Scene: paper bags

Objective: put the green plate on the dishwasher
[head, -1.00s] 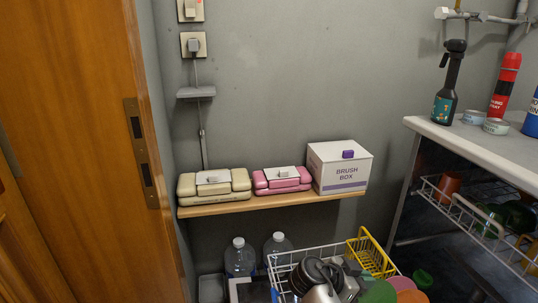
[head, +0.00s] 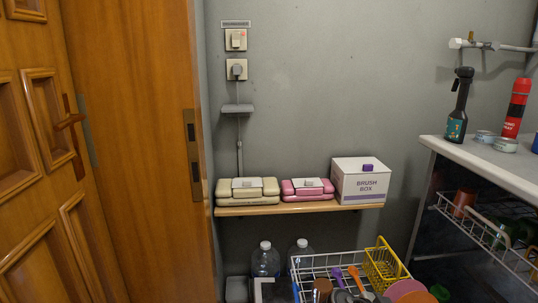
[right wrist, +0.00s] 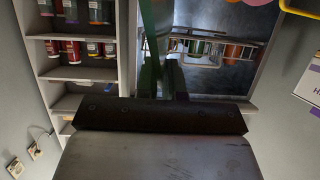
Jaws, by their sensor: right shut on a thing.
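In the right wrist view, my right gripper (right wrist: 164,78) is shut on the green plate (right wrist: 153,35), which shows almost edge-on as a thin dark green strip reaching to the top edge. Beyond it is an open steel-lined space with a wire rack (right wrist: 236,42) holding coloured cups; this looks like the dishwasher, but I cannot be sure. In the head view, a similar wire rack (head: 474,225) with cups is under the counter at the right. Neither gripper shows in the head view.
A white wire dish rack (head: 320,262) with utensils and plates stands at the bottom of the head view. A shelf (head: 290,208) holds two cases and a brush box (head: 361,184). The counter (head: 480,160) holds bottles and tins. A wooden door (head: 135,130) fills the left.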

